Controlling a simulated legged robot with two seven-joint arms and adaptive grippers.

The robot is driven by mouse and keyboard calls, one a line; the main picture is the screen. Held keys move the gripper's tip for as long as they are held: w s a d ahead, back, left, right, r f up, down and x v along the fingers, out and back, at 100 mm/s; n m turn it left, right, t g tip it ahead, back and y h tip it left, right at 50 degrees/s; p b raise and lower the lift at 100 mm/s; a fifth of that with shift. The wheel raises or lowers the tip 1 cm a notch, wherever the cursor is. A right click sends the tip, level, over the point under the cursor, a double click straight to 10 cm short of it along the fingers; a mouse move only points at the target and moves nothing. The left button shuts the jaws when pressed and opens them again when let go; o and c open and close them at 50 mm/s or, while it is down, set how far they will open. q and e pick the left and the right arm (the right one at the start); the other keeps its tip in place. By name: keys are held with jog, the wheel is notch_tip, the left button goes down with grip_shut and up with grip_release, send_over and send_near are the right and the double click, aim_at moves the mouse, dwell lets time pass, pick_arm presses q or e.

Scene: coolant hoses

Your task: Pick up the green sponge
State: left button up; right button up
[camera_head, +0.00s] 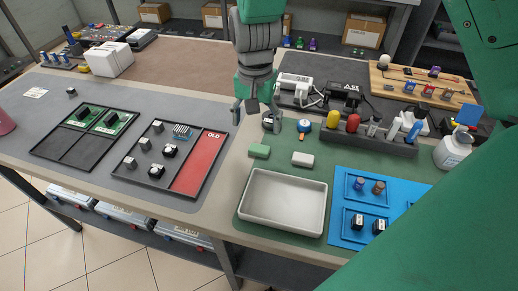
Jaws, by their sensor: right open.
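The green sponge (259,151) lies flat on the green mat, just behind the back-left corner of the pale tray. My right gripper (257,118) hangs fingers down above and behind the sponge in the picture, with its fingers spread and nothing between them. The gripper appears apart from the sponge. My left gripper is not in view.
The empty pale tray (244,205) is in front. A dark rack with tools (375,144) and a blue tray (348,235) are to the right. A black tray with a red OLD section (200,165) is left.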

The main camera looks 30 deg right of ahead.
aim_at(261, 147)
jog(key=f, duration=0.1)
jog(key=a+f, duration=0.1)
jog(key=shift+w+f, duration=0.2)
jog(key=shift+f, duration=0.1)
jog(key=shift+d+f, duration=0.25)
jog(key=d+f, duration=0.1)
jog(key=d+f+b, duration=0.1)
jog(key=shift+s+d+f, duration=0.15)
jog(key=shift+s+f, duration=0.2)
jog(key=shift+s, duration=0.05)
notch_tip(261, 147, down, 2)
jog(key=shift+f+b, duration=0.25)
jog(key=shift+b, duration=0.05)
jog(key=shift+a+f, duration=0.1)
jog(key=shift+a, duration=1.25)
jog(key=c, duration=0.9)
jog(key=shift+o, duration=0.3)
jog(key=shift+d, duration=0.8)
jog(key=shift+d+f, duration=0.1)
jog(key=shift+d, duration=0.15)
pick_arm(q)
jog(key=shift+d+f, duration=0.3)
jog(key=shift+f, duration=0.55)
pick_arm(e)
jog(key=shift+a, duration=0.1)
